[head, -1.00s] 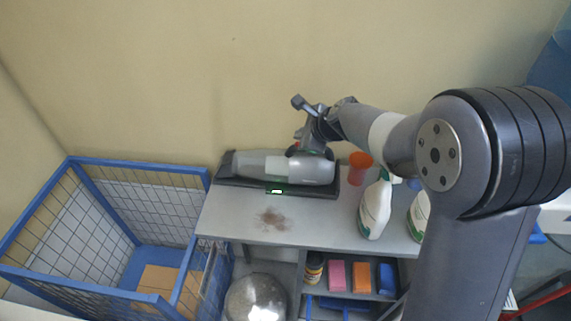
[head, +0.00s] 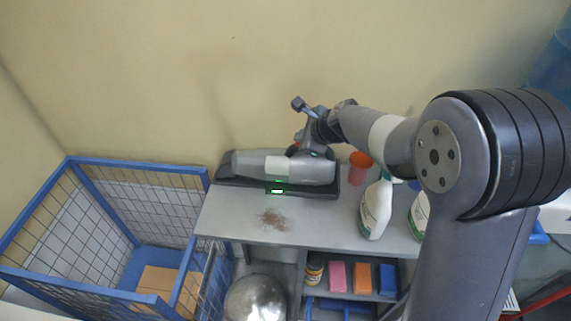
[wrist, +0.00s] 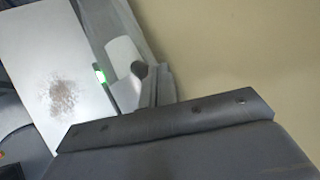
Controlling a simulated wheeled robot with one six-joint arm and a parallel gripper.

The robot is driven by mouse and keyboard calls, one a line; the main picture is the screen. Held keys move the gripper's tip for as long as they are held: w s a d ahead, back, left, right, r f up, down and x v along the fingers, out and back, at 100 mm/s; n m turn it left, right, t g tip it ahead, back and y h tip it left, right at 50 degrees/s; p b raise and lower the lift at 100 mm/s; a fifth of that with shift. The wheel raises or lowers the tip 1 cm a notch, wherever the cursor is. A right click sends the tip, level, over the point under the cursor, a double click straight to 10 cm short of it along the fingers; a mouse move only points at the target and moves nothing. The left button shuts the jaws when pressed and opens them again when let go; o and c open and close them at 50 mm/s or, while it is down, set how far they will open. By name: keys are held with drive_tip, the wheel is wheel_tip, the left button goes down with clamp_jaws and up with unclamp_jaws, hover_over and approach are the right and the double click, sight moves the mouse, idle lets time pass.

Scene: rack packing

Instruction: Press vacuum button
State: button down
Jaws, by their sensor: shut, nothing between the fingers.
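The grey hand vacuum (head: 248,164) lies on its dark base on the grey table top, close to the wall. A green light (head: 277,191) glows on the front of the base. My gripper (head: 312,150) is at the right end of the vacuum, shut and empty. Its fingertips are hard to make out there, and I cannot tell whether they touch the vacuum. The vacuum also shows in the wrist view (wrist: 124,62), partly hidden behind the dark gripper body. The button itself is not clearly visible.
A brown dirt patch (head: 272,220) lies on the table. An orange cup (head: 360,167) and white spray bottles (head: 375,210) stand right of the vacuum. A blue wire cage (head: 140,167) stands at the left. Sponges (head: 362,276) sit on the shelf below.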

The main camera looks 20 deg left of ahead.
drive_tip(key=shift+f, duration=0.15)
drive_tip(key=shift+r+p, duration=0.55)
drive_tip(key=shift+r, duration=0.05)
wheel_tip(320, 180, up, 6)
drive_tip(key=p, duration=0.5)
drive_tip(key=shift+p, duration=0.35)
drive_tip(key=shift+a+f, duration=0.1)
drive_tip(key=shift+f, duration=0.05)
